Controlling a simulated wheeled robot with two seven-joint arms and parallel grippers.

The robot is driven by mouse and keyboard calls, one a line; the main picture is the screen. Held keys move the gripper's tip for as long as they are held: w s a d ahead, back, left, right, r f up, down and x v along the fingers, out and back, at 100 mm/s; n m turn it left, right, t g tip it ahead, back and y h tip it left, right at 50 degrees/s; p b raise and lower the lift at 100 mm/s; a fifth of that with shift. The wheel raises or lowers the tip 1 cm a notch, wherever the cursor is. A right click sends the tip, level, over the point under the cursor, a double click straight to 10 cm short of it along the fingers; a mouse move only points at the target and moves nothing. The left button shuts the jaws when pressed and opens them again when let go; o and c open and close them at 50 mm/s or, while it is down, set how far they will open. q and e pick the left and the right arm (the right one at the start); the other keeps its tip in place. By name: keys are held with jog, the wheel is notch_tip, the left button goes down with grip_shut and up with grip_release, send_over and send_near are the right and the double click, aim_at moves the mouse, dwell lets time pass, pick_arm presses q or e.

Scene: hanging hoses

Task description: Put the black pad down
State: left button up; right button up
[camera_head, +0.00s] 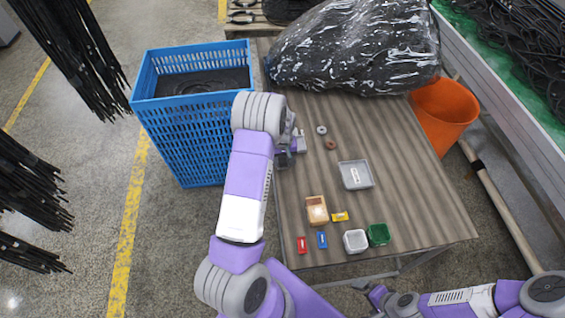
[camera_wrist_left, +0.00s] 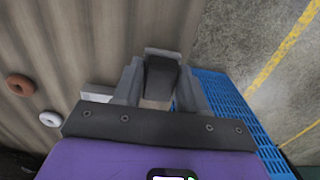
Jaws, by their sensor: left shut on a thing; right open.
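The black pad (camera_wrist_left: 162,75) is a small dark block between the two fingers of my left gripper (camera_wrist_left: 160,88) in the left wrist view. The gripper is shut on it, over the table's left edge next to the blue crate. In the head view my left gripper (camera_head: 293,147) is at that edge, largely covered by my own wrist, and I cannot make out the pad there. Whether the pad touches the table, I cannot tell. My right gripper (camera_head: 376,296) is open and empty at the bottom right, off the table's front edge.
The blue crate (camera_head: 185,135) stands left of the table (camera_head: 400,190). On the table are a plastic-wrapped bundle (camera_head: 350,48), two rings (camera_head: 331,145), a grey tray (camera_head: 356,175) and several small bins and blocks. An orange bucket (camera_head: 440,110) is at the right. Black hoses (camera_head: 75,60) hang at left.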

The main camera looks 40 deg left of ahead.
aim_at(283, 159)
pick_arm(q)
jog(key=shift+f, duration=0.7)
jog(key=shift+f, duration=0.1)
jog(key=o, duration=0.9)
jog(key=shift+o, duration=0.2)
jog(key=shift+r, duration=0.25)
notch_tip(283, 159, up, 12)
jog(key=p, duration=0.2)
